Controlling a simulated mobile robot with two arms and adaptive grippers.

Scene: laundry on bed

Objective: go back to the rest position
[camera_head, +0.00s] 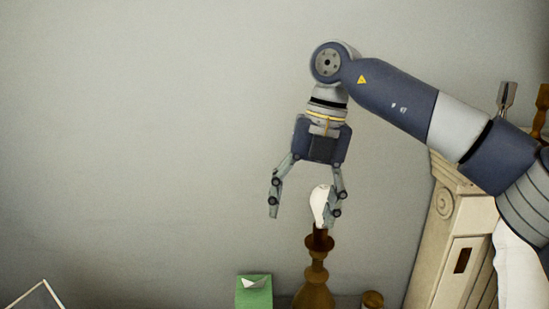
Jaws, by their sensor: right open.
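My right gripper (302,215) hangs open, fingers pointing down, over the top of a brown turned lamp stand (315,285). A white light bulb (318,203) stands upright on the stand. The bulb shows between the fingers, close beside the right finger, which overlaps its right edge in the picture; I cannot tell whether they touch. The left finger is well apart from the bulb. My right arm reaches in from the right edge. My left gripper is not in view.
A green box with white tissue (254,289) stands left of the lamp. A small brown object (372,299) is at its right. A cream carved piece of furniture (448,230) stands at the right, behind my arm. The grey wall on the left is clear.

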